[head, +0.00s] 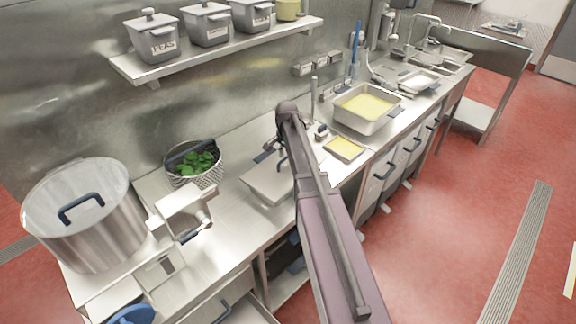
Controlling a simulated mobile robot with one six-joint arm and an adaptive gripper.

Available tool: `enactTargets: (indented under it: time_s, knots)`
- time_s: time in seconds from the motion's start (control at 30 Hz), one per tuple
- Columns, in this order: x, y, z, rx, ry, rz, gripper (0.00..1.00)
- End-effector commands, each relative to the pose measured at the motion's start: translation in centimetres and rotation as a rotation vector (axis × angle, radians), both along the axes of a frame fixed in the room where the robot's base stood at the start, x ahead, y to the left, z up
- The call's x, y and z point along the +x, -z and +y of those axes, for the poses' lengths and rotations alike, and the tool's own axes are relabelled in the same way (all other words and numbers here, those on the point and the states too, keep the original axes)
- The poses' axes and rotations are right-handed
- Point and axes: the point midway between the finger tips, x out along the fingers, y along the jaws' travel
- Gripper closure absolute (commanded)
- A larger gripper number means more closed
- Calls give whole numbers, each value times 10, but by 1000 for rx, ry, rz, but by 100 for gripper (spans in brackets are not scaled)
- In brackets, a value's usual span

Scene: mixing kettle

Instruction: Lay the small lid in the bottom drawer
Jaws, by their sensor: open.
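A flat steel lid (264,184) with a dark upright handle lies on the counter, partly covered by my arm; I take it as the small lid. My gripper (271,149) is just above and behind the lid's far edge. It is largely hidden by my arm, and its jaws are open with nothing seen in them. An open drawer (250,313) shows at the bottom edge, below the counter, with a dark handle on its front. Most of it is cut off, and I cannot tell whether it is the bottom one.
A large kettle (95,225) stands at left, beside a steel stand (182,205). A basket of greens (196,168) is behind. Right of my arm are a small yellow-filled tray (345,148) and a deep pan (365,122). A shelf (225,50) overhangs the counter. The red floor is clear.

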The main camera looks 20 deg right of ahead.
Motion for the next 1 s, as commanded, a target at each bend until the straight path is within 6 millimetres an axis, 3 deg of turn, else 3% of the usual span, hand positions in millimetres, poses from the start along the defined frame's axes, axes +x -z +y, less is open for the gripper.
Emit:
enactTargets:
  time_s: [0.13,0.3,0.33,1.0]
  knots:
    - [0,0,0,0,0,0,44]
    - [0,0,0,0,-1,0,95]
    - [0,0,1,0,-1,0,100]
    - [0,-6,2,0,-2,0,100]
